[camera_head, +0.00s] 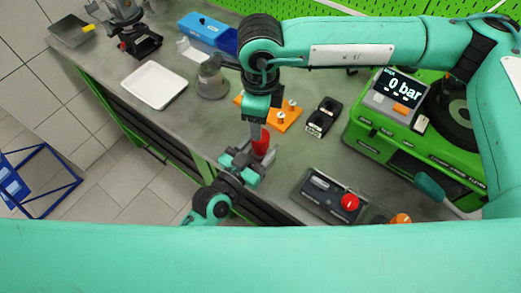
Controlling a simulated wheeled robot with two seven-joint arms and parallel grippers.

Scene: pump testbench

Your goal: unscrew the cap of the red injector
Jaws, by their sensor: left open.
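The red injector (263,145) is near the middle of the head view, above the bench's near edge. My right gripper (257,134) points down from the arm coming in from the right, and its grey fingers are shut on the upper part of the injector. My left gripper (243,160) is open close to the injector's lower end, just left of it. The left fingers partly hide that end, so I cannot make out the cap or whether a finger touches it.
A green pump testbench (385,150) with a "0 bar" display (398,88) stands right. A control box (330,196) with a red button is at the near edge. An orange holder (283,117), black block (323,117), white tray (154,85) and blue bin (208,32) lie behind.

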